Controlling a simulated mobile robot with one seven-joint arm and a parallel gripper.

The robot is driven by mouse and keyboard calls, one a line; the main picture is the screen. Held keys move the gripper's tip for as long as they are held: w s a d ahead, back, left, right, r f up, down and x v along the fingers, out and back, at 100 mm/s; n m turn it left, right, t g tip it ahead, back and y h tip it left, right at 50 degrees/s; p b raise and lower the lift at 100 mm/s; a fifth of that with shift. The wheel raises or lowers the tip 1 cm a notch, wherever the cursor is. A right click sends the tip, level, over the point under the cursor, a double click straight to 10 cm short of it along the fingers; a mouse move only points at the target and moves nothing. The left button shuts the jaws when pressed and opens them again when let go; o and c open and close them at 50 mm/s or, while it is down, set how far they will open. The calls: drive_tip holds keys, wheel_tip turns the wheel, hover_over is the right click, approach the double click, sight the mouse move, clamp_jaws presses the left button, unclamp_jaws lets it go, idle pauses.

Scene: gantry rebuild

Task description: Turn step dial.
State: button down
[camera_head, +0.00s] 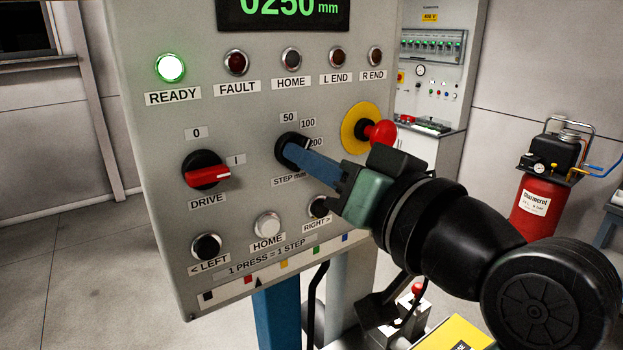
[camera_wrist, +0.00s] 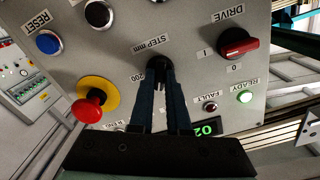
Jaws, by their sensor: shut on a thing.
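The step dial (camera_head: 284,143) is a black knob on the grey control panel, labelled STEP mm with 50, 100 and 200 around it. It also shows in the wrist view (camera_wrist: 157,65), partly hidden by the fingers. My gripper (camera_head: 300,151) reaches it from the right, its blue fingers shut on the dial. In the wrist view the two fingertips (camera_wrist: 158,76) meet at the knob. The fingers hide much of the dial, so I cannot tell exactly where its pointer stands.
The red emergency button (camera_head: 379,134) on a yellow disc sits close right of the dial, by my wrist. The red drive switch (camera_head: 207,176) is to the left. The HOME button (camera_head: 267,224) is below. The READY lamp (camera_head: 169,68) glows green; the display (camera_head: 283,10) reads 0250 mm.

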drive_tip(key=n+b, duration=0.3)
drive_tip(key=n, duration=0.2)
drive_tip(key=shift+f, duration=0.1)
drive_tip(key=shift+n+b, duration=0.3)
drive_tip(key=shift+b, duration=0.1)
drive_tip(key=c, duration=0.9)
unclamp_jaws()
drive_tip(key=b+v, duration=0.3)
drive_tip(key=v, duration=1)
